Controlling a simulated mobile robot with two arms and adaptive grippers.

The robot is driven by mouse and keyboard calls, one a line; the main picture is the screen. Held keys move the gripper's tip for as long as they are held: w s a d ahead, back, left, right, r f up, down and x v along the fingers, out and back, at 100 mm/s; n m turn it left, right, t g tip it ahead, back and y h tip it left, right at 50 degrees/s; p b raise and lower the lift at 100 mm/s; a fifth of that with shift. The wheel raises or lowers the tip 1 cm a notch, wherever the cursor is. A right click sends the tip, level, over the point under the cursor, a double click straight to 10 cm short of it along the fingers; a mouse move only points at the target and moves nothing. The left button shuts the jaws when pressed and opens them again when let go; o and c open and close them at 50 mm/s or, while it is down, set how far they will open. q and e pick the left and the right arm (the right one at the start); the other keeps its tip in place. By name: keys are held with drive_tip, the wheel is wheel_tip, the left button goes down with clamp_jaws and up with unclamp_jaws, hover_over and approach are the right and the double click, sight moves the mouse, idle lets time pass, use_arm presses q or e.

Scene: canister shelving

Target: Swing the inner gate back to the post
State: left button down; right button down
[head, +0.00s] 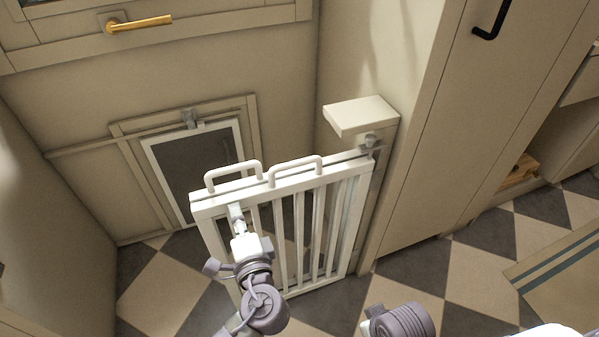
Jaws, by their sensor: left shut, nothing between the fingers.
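A white barred gate (333,181) stands upright in the middle of the head view, with two loop handles on its top rail. A dark line runs along the rail; I cannot tell whether two leaves lie together there. The gate's right end meets a cream post (385,150) with a flat cap and a small grey latch piece (369,142). My left gripper (236,212) is shut and empty at the gate's near left end, just below the top rail. I cannot tell whether it touches the gate. Of my right arm, only a grey wrist part shows at the bottom; its fingers are hidden.
A framed dark panel (195,160) with a grey catch is in the wall behind the gate. A tall cabinet (455,130) stands right of the post. Checkered floor is open at right, with a striped mat (562,280).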

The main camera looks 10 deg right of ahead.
sight(228, 194)
use_arm(q)
drive_tip(key=shift+w, duration=0.1)
idle(0.5)
